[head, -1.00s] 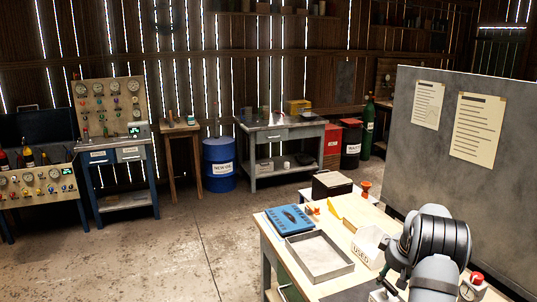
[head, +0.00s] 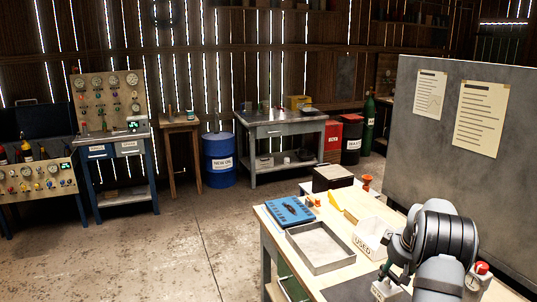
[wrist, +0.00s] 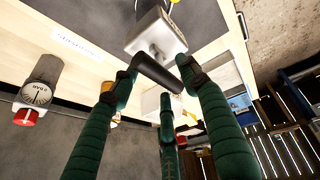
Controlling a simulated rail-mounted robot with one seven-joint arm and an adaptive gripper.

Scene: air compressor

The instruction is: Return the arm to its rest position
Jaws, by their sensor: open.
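My arm (head: 440,245) is bent over the right end of the wooden workbench (head: 300,283), its grey links hiding part of the bench. My gripper (wrist: 160,78) has green fingers with dark tips, and they are spread apart. A dark cylindrical handle (wrist: 158,73) lies between the fingertips in the wrist view, close to a pale grey block (wrist: 156,34). I cannot tell whether any finger touches the handle. In the head view the gripper is mostly hidden by the arm. The pale block (head: 384,290) shows below it.
A grey metal tray (head: 320,268), a blue item (head: 289,212) and a white "USED" box (head: 369,240) sit on the bench. A tall grey panel (head: 462,160) stands behind at right. Open floor lies left.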

